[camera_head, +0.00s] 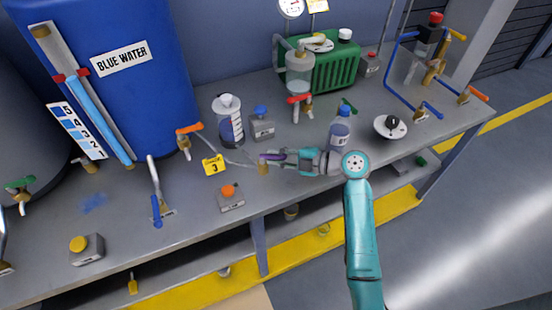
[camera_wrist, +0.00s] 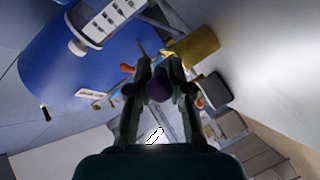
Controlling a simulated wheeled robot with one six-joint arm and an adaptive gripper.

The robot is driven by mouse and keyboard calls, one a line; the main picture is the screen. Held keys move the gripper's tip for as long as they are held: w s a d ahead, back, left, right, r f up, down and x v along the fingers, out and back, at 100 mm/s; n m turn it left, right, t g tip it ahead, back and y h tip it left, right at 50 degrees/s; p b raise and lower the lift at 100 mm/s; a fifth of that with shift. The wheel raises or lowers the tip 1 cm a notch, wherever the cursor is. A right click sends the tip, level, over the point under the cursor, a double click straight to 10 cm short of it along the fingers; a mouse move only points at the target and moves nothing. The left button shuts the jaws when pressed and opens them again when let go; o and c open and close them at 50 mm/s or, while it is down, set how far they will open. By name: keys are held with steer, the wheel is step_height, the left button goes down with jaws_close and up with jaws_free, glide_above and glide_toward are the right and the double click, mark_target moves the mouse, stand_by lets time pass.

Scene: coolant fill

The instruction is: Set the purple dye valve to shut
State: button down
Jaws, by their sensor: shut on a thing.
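The purple dye valve has a purple lever handle (camera_head: 272,157) on a brass body (camera_head: 263,168) at the middle of the bench, and a thin grey pipe meets it from the left. The handle points right from the body, towards my gripper. My gripper (camera_head: 284,158) reaches in from the right and is shut on the handle. In the wrist view the purple handle (camera_wrist: 158,89) sits between the two fingers of my gripper (camera_wrist: 160,78), and the brass body (camera_wrist: 198,46) shows beyond. The fingers hide part of the handle.
A grey box with an orange button (camera_head: 230,199) is in front. A blue-capped bottle (camera_head: 340,132) stands close to my arm. The blue water tank (camera_head: 150,95) fills the left.

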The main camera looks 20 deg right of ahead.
steer(key=shift+w+d+n+g+y, duration=0.15)
steer(key=shift+w+n+g+y, duration=0.25)
steer(key=shift+n+g+y, duration=0.55)
steer(key=shift+g, duration=0.25)
steer(key=c, duration=1.1)
jaws_free()
step_height(320, 180, up, 10)
